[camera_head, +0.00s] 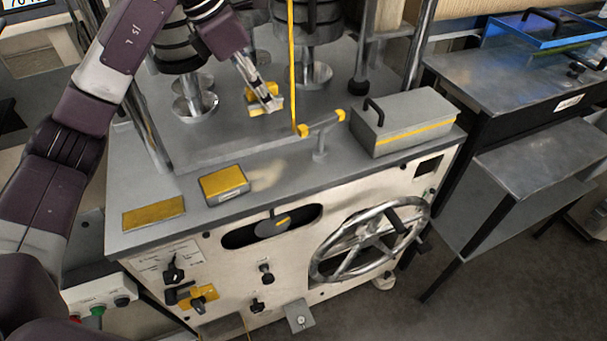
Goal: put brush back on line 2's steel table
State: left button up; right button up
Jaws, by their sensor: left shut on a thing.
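My left gripper (266,98) reaches down from the top, over the grey top of the machine. It is shut on a small block with yellow and pale parts, which looks like the brush (269,109). The gripper's fingers cover part of it, and I cannot tell whether it touches the machine top. A steel table (480,82) stands to the right of the machine, with a small label on its front edge. I cannot read its line number. My right gripper is not in view.
A blue tray (527,41) lies on the steel table's back part. On the machine stand a grey lidded box (385,128), a yellow-topped block (223,183) and a yellow plate (153,214). A yellow upright strip (292,70) is close right of my gripper. A handwheel (368,243) juts from the front.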

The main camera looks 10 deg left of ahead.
pick_arm(q)
jog(key=shift+w+d+r, duration=0.2)
jog(key=shift+d+r, duration=0.05)
jog(key=shift+d, duration=0.4)
jog(key=shift+d+f, duration=0.2)
jog(key=shift+d, duration=0.05)
notch_tip(320, 180, down, 8)
jog(key=p, duration=0.4)
send_over(284, 171)
jog(key=s+a, duration=0.1)
notch_tip(284, 171, down, 7)
jog(key=shift+a+r, duration=0.1)
jog(key=shift+f, duration=0.55)
notch_tip(284, 171, down, 3)
jog(key=shift+f+p, duration=0.1)
jog(key=shift+p, duration=0.35)
jog(key=shift+f, duration=0.3)
jog(key=o, duration=1.2)
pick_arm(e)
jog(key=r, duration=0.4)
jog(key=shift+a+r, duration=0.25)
